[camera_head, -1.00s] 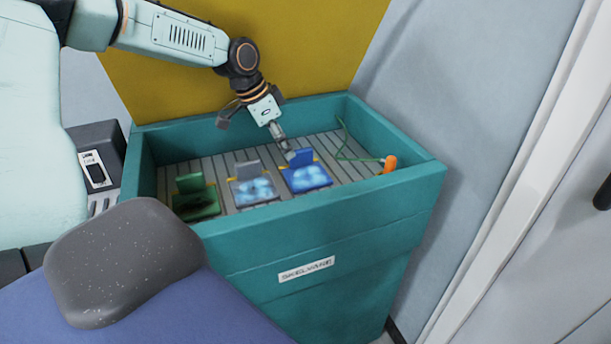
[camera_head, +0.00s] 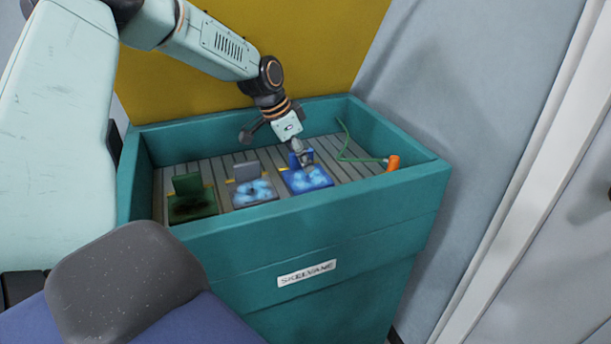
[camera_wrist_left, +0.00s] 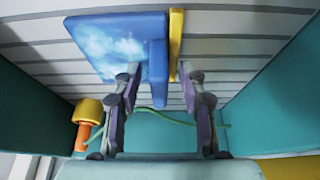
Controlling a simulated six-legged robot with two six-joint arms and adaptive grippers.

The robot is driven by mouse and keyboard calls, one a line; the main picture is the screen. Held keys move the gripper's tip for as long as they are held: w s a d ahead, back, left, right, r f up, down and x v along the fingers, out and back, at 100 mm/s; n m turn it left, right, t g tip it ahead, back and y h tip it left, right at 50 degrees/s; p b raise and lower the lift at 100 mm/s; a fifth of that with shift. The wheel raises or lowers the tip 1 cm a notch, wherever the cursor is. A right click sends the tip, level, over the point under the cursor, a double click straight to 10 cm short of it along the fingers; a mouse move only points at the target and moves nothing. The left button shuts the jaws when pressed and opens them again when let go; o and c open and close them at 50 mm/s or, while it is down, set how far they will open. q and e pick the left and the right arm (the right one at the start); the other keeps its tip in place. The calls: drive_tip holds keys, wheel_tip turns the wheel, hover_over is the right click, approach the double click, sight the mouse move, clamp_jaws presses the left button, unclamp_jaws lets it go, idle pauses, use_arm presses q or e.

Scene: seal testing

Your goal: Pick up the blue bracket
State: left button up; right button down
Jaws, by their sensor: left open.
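The blue bracket (camera_head: 308,180) lies on the slatted floor of the teal bin, at the right of a row of three brackets. It has a flat plate with pale cloudy patches and an upright tab. In the left wrist view the blue bracket (camera_wrist_left: 120,45) shows its plate and its tab edge-on, with a yellow strip beside it. My left gripper (camera_head: 304,160) is at the tab. In the left wrist view the open left gripper (camera_wrist_left: 163,85) has one finger on each side of the tab and yellow strip. My right gripper is not in view.
The teal bin (camera_head: 270,240) has raised walls around the brackets. A grey bracket (camera_head: 254,190) and a green bracket (camera_head: 190,202) stand to the left. A green cord (camera_head: 345,140) and an orange cylinder (camera_head: 393,162) are at the right.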

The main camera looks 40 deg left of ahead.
use_arm(q)
drive_tip(key=shift+s+r, duration=0.1)
drive_tip(key=shift+c, duration=0.8)
clamp_jaws()
